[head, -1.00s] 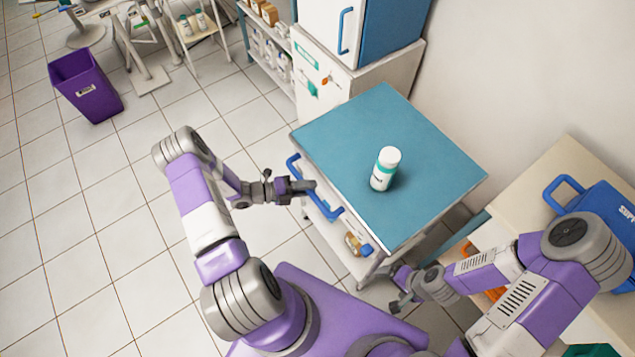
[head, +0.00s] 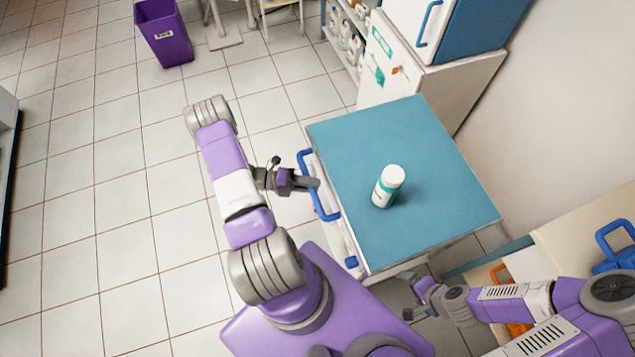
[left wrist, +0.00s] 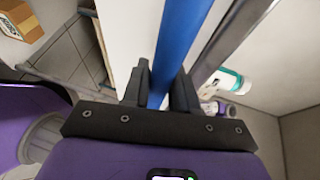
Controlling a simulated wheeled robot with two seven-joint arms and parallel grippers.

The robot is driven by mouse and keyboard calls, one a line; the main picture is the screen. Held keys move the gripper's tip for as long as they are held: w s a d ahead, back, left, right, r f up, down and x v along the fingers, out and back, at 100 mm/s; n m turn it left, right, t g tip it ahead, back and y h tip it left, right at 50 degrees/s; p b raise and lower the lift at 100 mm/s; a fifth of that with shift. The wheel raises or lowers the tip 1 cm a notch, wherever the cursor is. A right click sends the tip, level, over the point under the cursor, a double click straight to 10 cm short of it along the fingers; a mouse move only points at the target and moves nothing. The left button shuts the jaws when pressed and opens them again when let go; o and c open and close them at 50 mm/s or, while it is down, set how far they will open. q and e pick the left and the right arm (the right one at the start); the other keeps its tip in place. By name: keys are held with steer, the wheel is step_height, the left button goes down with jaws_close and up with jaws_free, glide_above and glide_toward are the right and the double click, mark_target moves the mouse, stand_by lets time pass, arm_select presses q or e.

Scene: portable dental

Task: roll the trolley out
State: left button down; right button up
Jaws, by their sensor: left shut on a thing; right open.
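The trolley (head: 432,135) has a teal top and a blue push handle (head: 305,165) along its left side. A white bottle with a teal label (head: 388,187) stands upright on the top. My left gripper (head: 308,184) is shut on the blue handle; the left wrist view shows the blue bar (left wrist: 178,50) between its two fingers. My right gripper (head: 412,295) is open and empty, low beside the trolley's near end. The trolley's wheels are hidden.
A white cabinet (head: 435,85) with a blue-sided unit on it stands just behind the trolley. A cream bench (head: 590,225) with a blue handled box is at the right. A purple bin (head: 163,35) stands at the back left. The tiled floor (head: 110,210) at the left is clear.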

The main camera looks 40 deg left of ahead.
arm_select(q)
steer(key=shift+s+a, duration=0.2)
steer(key=shift+s, duration=0.05)
steer(key=c, duration=1)
jaws_free()
steer(key=shift+s+a, duration=0.1)
steer(key=shift+s, duration=0.1)
steer(key=shift+o, duration=0.2)
steer(key=shift+w, duration=0.1)
steer(key=v, duration=0.7)
steer(key=shift+a, duration=0.2)
